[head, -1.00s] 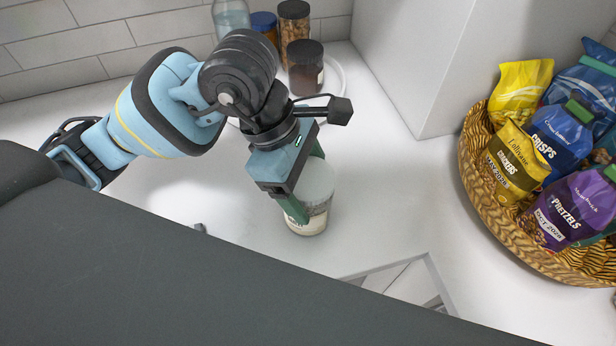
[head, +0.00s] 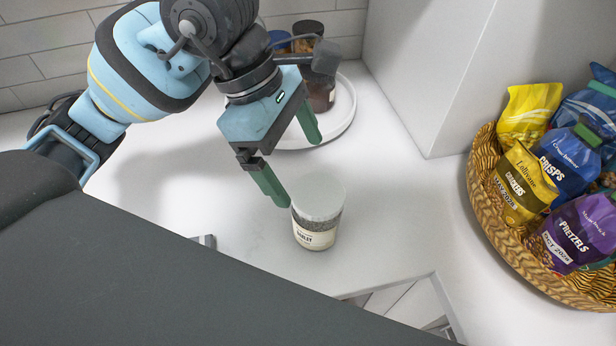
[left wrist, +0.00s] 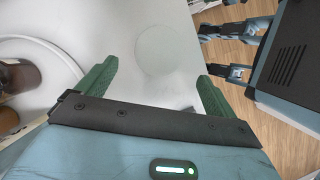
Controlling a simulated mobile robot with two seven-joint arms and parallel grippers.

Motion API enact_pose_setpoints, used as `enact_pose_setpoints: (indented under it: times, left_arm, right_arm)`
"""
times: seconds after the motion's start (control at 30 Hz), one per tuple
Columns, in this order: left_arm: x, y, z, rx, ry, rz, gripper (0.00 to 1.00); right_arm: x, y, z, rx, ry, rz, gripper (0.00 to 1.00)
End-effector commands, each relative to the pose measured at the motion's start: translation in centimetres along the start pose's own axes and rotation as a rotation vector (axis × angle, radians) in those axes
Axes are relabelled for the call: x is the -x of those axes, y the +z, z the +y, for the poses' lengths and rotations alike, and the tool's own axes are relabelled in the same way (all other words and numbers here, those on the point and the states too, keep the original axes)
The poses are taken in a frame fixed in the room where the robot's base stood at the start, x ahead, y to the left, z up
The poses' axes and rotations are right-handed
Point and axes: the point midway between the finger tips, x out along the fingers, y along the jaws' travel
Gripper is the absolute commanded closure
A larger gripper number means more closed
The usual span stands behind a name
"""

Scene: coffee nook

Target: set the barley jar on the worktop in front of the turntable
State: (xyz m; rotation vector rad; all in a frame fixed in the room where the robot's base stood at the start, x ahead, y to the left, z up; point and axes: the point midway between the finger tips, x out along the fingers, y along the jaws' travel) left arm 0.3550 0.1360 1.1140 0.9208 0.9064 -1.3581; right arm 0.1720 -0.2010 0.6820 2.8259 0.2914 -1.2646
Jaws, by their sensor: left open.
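The barley jar (head: 317,233), clear with a white lid and a pale label, stands upright on the white worktop, in front of the turntable (head: 343,122). Its pale lid (left wrist: 165,50) shows in the left wrist view beyond the fingers. My left gripper (head: 298,170) is open and empty, with green fingers, above and just behind the jar. One fingertip looks close to the jar's lid edge; I cannot tell whether it touches. The turntable is a white round tray at the back, partly hidden by my arm; it also shows in the left wrist view (left wrist: 60,52).
Dark-lidded jars (head: 320,88) stand on the turntable, partly hidden. A wicker basket (head: 483,215) of snack bags is at the right. A white cabinet side (head: 415,90) rises behind. The worktop between jar and basket is clear. A cut-out edge (head: 436,285) lies in front.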

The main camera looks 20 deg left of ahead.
Motion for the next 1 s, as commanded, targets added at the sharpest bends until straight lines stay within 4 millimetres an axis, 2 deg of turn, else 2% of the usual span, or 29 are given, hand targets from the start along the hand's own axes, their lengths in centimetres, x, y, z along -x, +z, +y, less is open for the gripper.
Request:
enact_pose_setpoints:
  times: [0.1,0.3,1.0]
  left_arm:
    - [1.8,0.0,0.1,0.001,0.002,0.0,0.07]
    - [3.0,0.0,0.0,0.001,0.0,0.0,0.07]
    - [3.1,0.0,0.0,0.0,-0.002,0.0,0.07]
  right_arm:
    - [0.0,-0.1,0.0,-0.002,0.0,0.002,0.72]
    - [0.0,-0.2,-0.1,-0.006,0.001,0.004,0.72]
    - [0.0,-0.2,-0.1,-0.003,0.001,0.004,0.72]
